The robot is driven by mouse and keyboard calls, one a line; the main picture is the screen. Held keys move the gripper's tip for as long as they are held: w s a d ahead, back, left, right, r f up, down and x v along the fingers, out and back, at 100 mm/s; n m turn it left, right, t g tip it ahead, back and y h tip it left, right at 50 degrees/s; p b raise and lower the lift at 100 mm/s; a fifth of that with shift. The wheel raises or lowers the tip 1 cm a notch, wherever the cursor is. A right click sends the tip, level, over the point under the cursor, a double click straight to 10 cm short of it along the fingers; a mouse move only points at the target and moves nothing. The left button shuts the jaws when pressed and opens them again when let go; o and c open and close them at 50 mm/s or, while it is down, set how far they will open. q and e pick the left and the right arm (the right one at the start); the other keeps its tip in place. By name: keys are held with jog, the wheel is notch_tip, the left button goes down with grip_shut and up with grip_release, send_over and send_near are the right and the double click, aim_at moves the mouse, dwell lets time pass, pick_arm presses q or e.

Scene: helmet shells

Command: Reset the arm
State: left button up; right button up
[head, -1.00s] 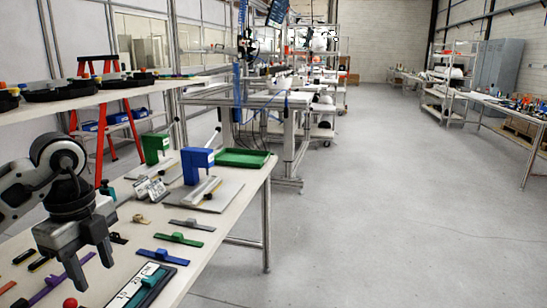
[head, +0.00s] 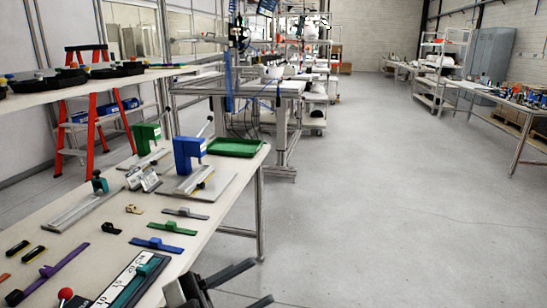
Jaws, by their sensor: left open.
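My left gripper (head: 263,281) is at the bottom of the head view, just right of the table's front edge. Its two dark fingers are spread apart, point right, and have nothing between them. Most of its arm is out of the picture. My right gripper is not in view. The workbench (head: 205,228) fills the lower left.
On the bench are a blue press (head: 188,152), a green press (head: 147,134), a green tray (head: 236,148), coloured clamps, a ruler-like fixture (head: 128,284) and a red-balled lever (head: 66,294). Open grey floor (head: 370,220) lies to the right.

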pick_arm(q)
jog(key=a+f+n+t+y, duration=0.4)
jog(key=f+n+y, duration=0.3)
jog(key=n, duration=0.1)
jog(key=a+f+n+t+y, duration=0.4)
jog(key=f+n+y, duration=0.4)
jog(key=s+a+f+n+g+y, duration=0.1)
jog(key=s+f+g, duration=0.4)
jog(key=s+f, duration=0.5)
jog(key=shift+s+a+f+g+y, duration=0.15)
jog(key=shift+a+f+g+y, duration=0.25)
jog(key=shift+a+f+y, duration=0.2)
jog(key=shift+n, duration=0.3)
